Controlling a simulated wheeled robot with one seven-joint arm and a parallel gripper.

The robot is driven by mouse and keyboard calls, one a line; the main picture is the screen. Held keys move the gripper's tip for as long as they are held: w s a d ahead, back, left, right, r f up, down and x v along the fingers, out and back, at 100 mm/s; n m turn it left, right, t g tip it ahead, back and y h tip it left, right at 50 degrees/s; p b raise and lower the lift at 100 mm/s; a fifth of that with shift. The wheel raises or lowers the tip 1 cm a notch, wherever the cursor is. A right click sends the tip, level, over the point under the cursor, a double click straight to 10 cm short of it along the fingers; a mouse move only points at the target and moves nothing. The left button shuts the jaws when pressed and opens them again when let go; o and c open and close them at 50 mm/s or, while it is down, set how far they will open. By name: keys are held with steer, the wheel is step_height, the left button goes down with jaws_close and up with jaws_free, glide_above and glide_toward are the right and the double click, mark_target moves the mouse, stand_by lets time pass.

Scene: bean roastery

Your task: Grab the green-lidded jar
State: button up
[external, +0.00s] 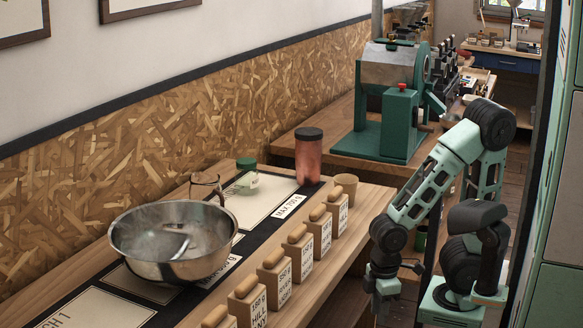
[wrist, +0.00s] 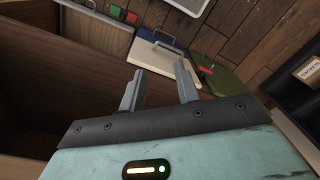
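The green-lidded jar (external: 246,180) stands upright on the counter in the external view, behind the steel bowl and left of the tall reddish canister. It looks like a small clear jar, and it is not in the wrist view. My gripper (external: 382,300) hangs low off the front edge of the counter, to the right of the jar and well apart from it. In the wrist view my gripper (wrist: 159,85) has its two fingers apart with nothing between them.
Several labelled blocks (external: 301,258) line the counter's front edge, with a small tan cup (external: 346,186) at the far end. A green roasting machine (external: 388,110) stands behind.

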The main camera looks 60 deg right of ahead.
steer(key=o, duration=1.1)
steer(key=shift+c, duration=0.2)
